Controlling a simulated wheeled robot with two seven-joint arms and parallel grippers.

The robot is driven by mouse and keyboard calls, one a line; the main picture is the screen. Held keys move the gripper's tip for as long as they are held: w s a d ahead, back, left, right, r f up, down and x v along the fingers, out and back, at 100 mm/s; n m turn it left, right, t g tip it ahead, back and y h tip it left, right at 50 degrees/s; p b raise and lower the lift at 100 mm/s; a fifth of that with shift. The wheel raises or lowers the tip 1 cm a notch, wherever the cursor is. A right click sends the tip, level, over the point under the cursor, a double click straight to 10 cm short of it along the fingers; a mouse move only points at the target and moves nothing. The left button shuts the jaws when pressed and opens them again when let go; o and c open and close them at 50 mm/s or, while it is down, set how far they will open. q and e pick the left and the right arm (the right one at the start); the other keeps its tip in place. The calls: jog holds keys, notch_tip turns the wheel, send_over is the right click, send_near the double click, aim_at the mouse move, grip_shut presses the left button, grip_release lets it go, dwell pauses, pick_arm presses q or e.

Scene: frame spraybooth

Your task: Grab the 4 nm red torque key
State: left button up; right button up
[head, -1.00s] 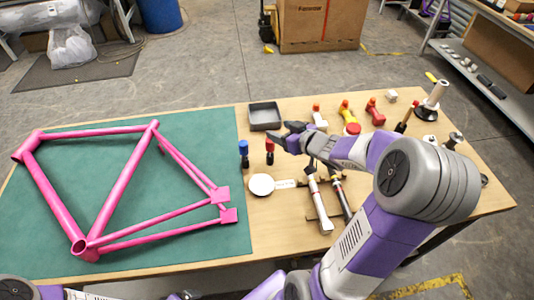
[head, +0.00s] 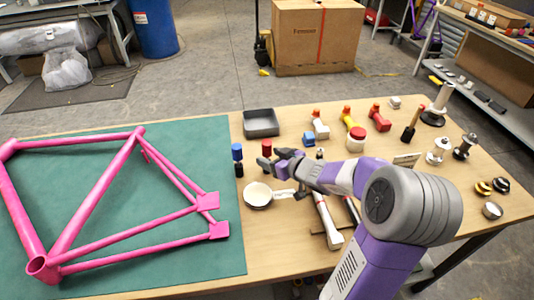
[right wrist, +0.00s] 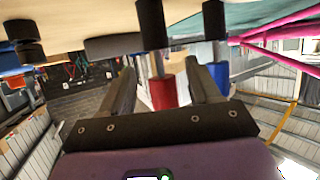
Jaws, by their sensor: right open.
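The red torque key (head: 267,148), a red cap over a dark shaft, stands upright on the table just right of the green mat. A matching blue key (head: 237,152) stands to its left. My right gripper (head: 280,160) is open right beside the red key and partly covers its lower part in the head view. In the right wrist view, which shows the scene upside down, the red key (right wrist: 165,92) appears between the two spread fingers. The blue key (right wrist: 220,75) is outside them, beyond the right finger. I cannot tell if a finger touches the red key. My left gripper is out of view.
A pink bike frame (head: 95,205) lies on the green mat (head: 105,245). A white round-headed tool (head: 257,195) lies in front of the keys. A grey tray (head: 261,123) is behind them. Several screwdrivers, mallets and metal parts crowd the table's right side.

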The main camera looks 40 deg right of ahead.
aim_at(264, 156)
jog(key=b+x, duration=0.1)
jog(key=x, duration=0.2)
jog(key=shift+w+a+f+b, duration=0.1)
jog(key=shift+w+f+b, duration=0.2)
jog(key=shift+b, duration=0.1)
jog(key=shift+w, duration=0.3)
jog(key=shift+c, duration=0.3)
jog(key=c, duration=1)
jog(key=shift+r, duration=0.1)
